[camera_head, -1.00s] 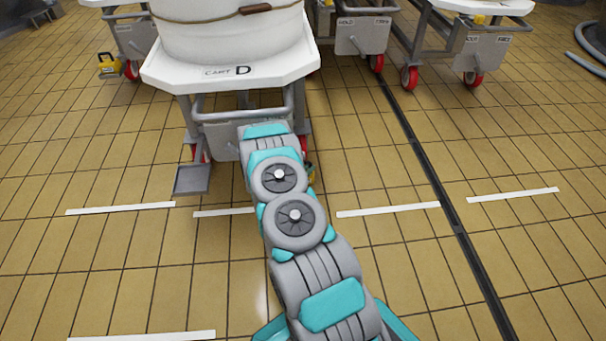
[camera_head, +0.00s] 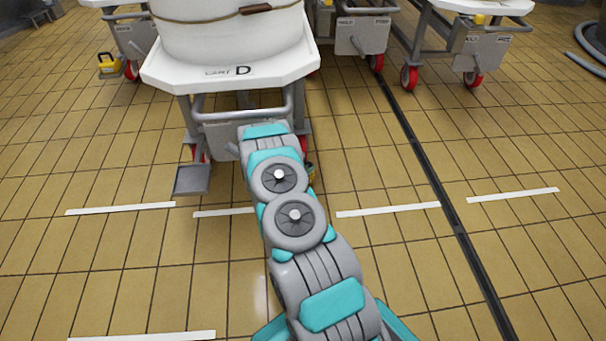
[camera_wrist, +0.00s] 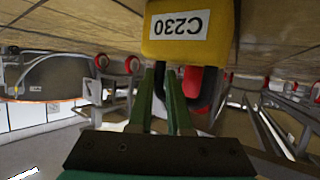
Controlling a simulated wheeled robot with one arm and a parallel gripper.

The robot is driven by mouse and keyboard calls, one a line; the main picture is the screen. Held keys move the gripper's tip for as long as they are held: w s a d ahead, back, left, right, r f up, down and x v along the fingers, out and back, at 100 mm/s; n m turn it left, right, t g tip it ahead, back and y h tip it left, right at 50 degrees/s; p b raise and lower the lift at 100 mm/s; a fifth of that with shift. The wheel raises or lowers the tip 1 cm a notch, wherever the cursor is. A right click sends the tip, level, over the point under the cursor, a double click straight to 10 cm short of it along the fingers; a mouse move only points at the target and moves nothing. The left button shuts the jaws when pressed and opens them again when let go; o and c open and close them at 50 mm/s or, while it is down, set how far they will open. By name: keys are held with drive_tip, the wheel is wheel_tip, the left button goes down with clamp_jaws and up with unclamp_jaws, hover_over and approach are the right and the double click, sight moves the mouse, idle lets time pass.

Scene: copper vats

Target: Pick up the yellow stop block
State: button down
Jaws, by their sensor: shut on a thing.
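The yellow stop block (camera_wrist: 188,30) fills the top middle of the wrist view, with a white label reading C230 upside down. A dark loop, seemingly its handle, shows below it. My gripper (camera_wrist: 170,72) has two green fingers reaching up to the block, and it is shut on the block at its handle side. The exact contact is partly hidden. In the head view my arm hides the gripper. Only a small yellow and dark patch of the block (camera_head: 310,171) shows right of the arm, beside the cart's wheel.
Cart D (camera_head: 230,72), carrying a white vat (camera_head: 230,35), stands just beyond my arm. A grey pedal plate (camera_head: 192,180) sticks out at its left. Another yellow block (camera_head: 110,65) sits by a red wheel at far left. Tiled floor is open to both sides.

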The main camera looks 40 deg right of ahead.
drive_tip(key=shift+r, duration=0.1)
drive_tip(key=shift+r, duration=0.4)
drive_tip(key=shift+s+a+r, duration=0.15)
drive_tip(key=shift+s+a, duration=0.05)
drive_tip(key=shift+s, duration=0.1)
drive_tip(key=s+a+p, duration=0.1)
drive_tip(key=s+a, duration=0.6)
drive_tip(key=s, duration=0.4)
wheel_tip(320, 180, up, 14)
drive_tip(key=p, duration=0.1)
drive_tip(key=shift+w+d, duration=0.25)
drive_tip(key=shift+d, duration=0.05)
